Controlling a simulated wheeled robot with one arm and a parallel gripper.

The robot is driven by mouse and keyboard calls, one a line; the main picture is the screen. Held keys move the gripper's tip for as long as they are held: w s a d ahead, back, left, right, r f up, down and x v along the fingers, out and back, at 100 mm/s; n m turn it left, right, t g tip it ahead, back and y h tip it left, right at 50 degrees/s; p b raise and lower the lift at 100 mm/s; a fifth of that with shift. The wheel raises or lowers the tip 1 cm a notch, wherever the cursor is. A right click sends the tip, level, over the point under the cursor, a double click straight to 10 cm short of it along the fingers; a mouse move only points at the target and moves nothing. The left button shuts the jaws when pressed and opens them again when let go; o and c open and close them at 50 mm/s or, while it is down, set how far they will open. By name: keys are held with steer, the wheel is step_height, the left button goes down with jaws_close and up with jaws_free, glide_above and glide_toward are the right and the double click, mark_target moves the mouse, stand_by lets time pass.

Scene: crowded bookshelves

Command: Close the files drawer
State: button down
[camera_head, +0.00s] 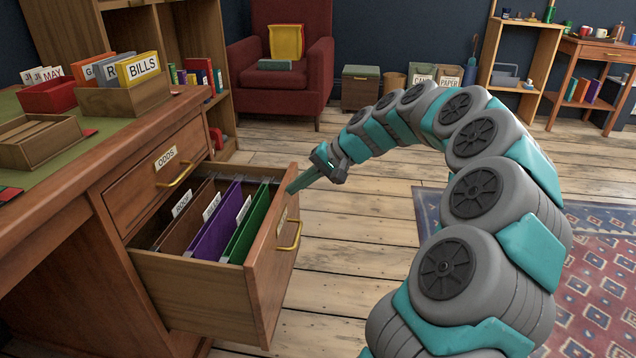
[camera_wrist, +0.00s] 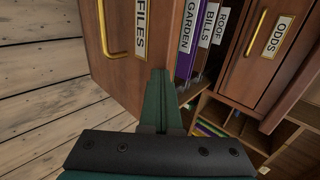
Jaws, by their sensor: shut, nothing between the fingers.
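The files drawer (camera_head: 268,285) is pulled out of the wooden desk, below the shut ODDS drawer (camera_head: 140,190). It holds brown, purple and green hanging folders (camera_head: 215,222), and its front has a brass handle (camera_head: 290,236). In the wrist view the drawer front (camera_wrist: 130,55) bears a FILES label, with the folders GARDEN, BILLS and ROOF behind it. My gripper (camera_head: 292,187) is shut and empty, its fingertips at the top far corner of the drawer front. The fingers (camera_wrist: 157,80) also show close against the front's edge in the wrist view; contact cannot be told.
A red armchair (camera_head: 285,85) and a small cabinet (camera_head: 360,88) stand at the back. Open plank floor (camera_head: 350,240) lies right of the drawer, with a patterned rug (camera_head: 600,270) beyond.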

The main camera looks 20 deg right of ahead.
steer(key=w+a+p, duration=0.2)
steer(key=w+a, duration=0.4)
steer(key=a, duration=0.3)
steer(key=w+a+p, duration=0.3)
steer(key=w+a, duration=0.3)
steer(key=a, duration=0.3)
steer(key=shift+w, duration=0.15)
steer(key=shift+a+f, duration=0.1)
